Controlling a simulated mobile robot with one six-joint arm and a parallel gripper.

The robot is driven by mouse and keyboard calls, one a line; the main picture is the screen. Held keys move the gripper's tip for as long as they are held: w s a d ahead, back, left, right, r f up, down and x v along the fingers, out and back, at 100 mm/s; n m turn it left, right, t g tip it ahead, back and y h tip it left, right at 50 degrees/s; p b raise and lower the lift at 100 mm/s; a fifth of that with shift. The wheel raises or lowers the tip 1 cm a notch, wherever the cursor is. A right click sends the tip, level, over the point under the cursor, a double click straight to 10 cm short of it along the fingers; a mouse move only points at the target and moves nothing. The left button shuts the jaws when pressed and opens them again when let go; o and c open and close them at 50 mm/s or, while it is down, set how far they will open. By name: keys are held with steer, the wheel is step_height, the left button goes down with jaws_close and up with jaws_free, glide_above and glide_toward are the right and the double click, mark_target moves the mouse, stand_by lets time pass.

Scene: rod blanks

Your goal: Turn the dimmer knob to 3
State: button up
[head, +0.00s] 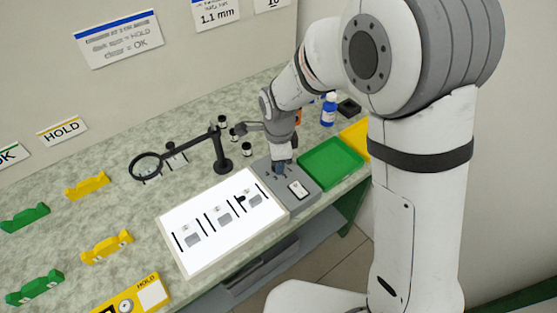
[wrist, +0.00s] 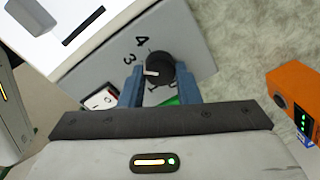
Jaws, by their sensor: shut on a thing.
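The dimmer knob (wrist: 162,68) is a round dark knob on a grey control box (wrist: 195,40), which also shows in the head view (head: 272,172). Its white pointer faces left in the wrist view, toward my left finger. The printed 4 and 3 show up and left of the knob, and a 1 shows below it. The pointer sits between the 3 and the 1; any 2 there is hidden by the finger. My gripper (wrist: 160,82) has its blue fingers on both sides of the knob, shut on it. In the head view my gripper (head: 282,167) hides the knob.
A lit white panel (head: 206,211) with several parts adjoins the box. A white-framed switch (head: 298,189) is on the box. A green tray (head: 330,163) stands to the right, a magnifier (head: 146,167) to the left. An orange device (wrist: 290,90) and a blue bottle (head: 328,112) are nearby.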

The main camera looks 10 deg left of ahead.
stand_by(0.3)
steer(key=o, duration=1)
steer(key=shift+c, duration=0.2)
steer(key=shift+s+r, duration=0.15)
steer(key=shift+r, duration=3.75)
steer(key=shift+d, duration=0.15)
